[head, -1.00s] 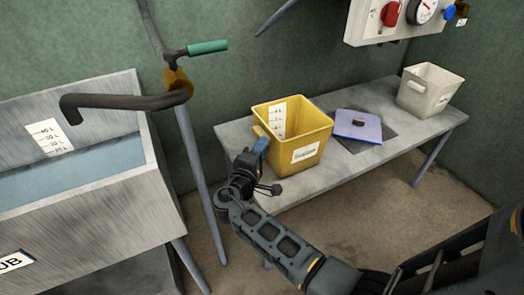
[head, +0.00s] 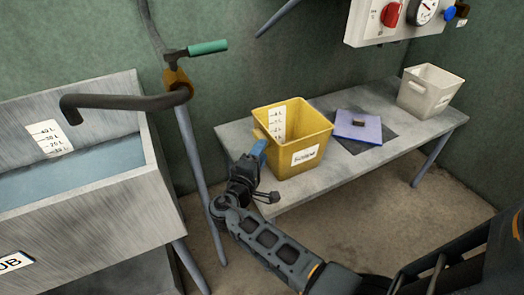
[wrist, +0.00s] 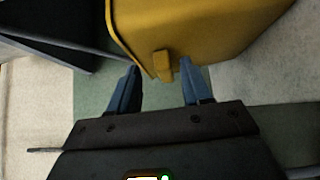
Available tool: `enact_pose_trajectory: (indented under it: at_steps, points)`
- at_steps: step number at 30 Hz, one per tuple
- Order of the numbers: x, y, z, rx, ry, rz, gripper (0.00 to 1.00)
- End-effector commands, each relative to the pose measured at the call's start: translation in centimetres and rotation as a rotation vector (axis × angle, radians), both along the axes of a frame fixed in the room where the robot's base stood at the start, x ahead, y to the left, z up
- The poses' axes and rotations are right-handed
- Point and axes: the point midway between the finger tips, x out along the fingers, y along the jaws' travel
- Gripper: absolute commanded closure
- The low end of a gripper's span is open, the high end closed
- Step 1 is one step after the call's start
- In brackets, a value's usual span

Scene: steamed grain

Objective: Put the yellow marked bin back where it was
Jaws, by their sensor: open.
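The yellow bin (head: 290,140) stands upright on the left part of the grey bench. It has a white scale inside and a white label on its front. Its side handle (wrist: 162,63) shows in the wrist view. My gripper (head: 258,150) is at the bin's left side in the head view. In the wrist view my gripper (wrist: 158,75) is open, with its blue fingers on either side of the handle; the right finger is close to it. I cannot tell whether a finger touches the bin.
A metal tub (head: 90,190) with water stands at left. A pipe with a green-handled valve (head: 207,47) rises between them.

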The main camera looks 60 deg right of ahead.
Motion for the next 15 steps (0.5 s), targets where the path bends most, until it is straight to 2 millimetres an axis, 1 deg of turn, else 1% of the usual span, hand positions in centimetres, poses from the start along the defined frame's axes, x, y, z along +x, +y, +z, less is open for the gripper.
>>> enact_pose_trajectory:
  at_steps: [1,9,12,15]
  points:
    - [-0.1,0.9,-0.1,0.0,0.0,0.004,0.52]
    - [-1.0,6.4,-0.2,0.0,0.0,0.005,0.52]
    - [-1.3,8.0,-0.2,0.0,0.001,0.003,0.52]
    - [-1.5,9.2,-0.2,0.0,0.001,0.002,0.52]
